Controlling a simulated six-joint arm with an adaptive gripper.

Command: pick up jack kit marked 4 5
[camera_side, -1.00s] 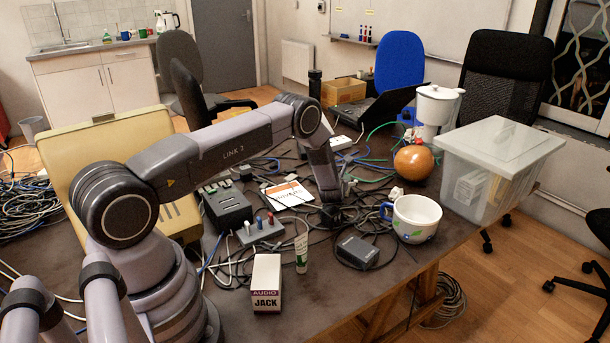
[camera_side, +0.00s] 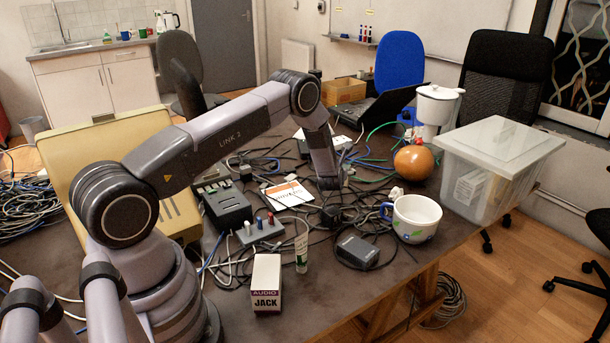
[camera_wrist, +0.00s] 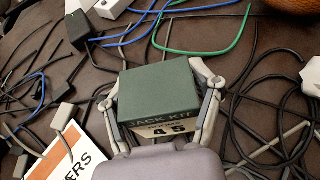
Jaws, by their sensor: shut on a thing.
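The jack kit is a dark green box (camera_wrist: 158,92) in the wrist view, with a cream label (camera_wrist: 165,130) reading "JACK KIT" and "4 5". My gripper (camera_wrist: 160,84) has one finger against each side of it and is shut on it. In the side view my gripper (camera_side: 330,188) is over the cable-strewn middle of the table. The kit cannot be made out there, and its height above the table is hard to tell.
Loose cables surround the kit. A white-and-orange booklet (camera_side: 287,194) lies close by. A mug (camera_side: 414,218), an orange ball (camera_side: 413,162) and a clear bin (camera_side: 500,170) stand to the right. An audio jack box (camera_side: 266,284) stands in front.

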